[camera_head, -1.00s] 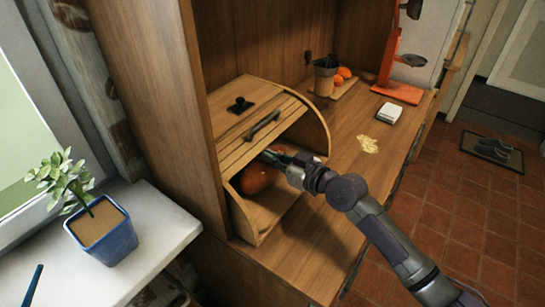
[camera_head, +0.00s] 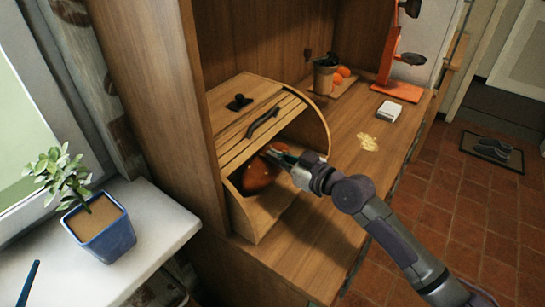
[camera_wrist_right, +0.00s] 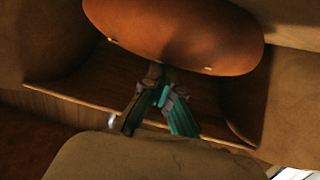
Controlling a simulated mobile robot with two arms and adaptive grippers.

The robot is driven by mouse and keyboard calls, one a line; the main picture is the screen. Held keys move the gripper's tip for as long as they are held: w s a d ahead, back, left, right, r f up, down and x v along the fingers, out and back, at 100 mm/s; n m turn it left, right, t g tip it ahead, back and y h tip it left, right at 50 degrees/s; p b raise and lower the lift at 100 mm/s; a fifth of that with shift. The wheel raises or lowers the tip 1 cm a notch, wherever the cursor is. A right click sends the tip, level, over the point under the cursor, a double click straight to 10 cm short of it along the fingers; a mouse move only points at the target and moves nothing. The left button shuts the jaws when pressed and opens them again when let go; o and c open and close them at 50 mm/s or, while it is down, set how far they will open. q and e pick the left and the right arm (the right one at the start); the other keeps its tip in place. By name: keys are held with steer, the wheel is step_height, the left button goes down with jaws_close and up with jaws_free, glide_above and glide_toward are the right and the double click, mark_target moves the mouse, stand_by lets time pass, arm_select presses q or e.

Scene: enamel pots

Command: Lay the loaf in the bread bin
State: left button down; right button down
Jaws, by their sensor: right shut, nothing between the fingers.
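The brown, glossy loaf (camera_head: 258,178) lies inside the wooden bread bin (camera_head: 242,221), whose slatted roll front is raised. My right gripper (camera_head: 272,154) reaches in at the bin's open mouth, close to the loaf's right end, and partly covers it. In the right wrist view, the loaf (camera_wrist_right: 175,35) shows as a long rounded shape above the closed teal fingers (camera_wrist_right: 160,90). My left gripper is not in view.
The bin stands on a wooden counter (camera_head: 345,185) against a tall side panel (camera_head: 155,110). A potted plant (camera_head: 103,231) stands at left.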

steer(key=shift+f+h+p, duration=0.2)
steer(key=shift+h+p, duration=0.1)
steer(key=shift+p, duration=0.2)
steer(key=shift+a+r, duration=0.1)
steer(key=shift+r, duration=0.1)
steer(key=shift+s+d, duration=0.2)
steer(key=shift+d, duration=0.1)
steer(key=f+b+v, duration=0.1)
steer(key=b+v, duration=0.1)
steer(key=v, duration=0.9)
steer(key=shift+d, duration=0.3)
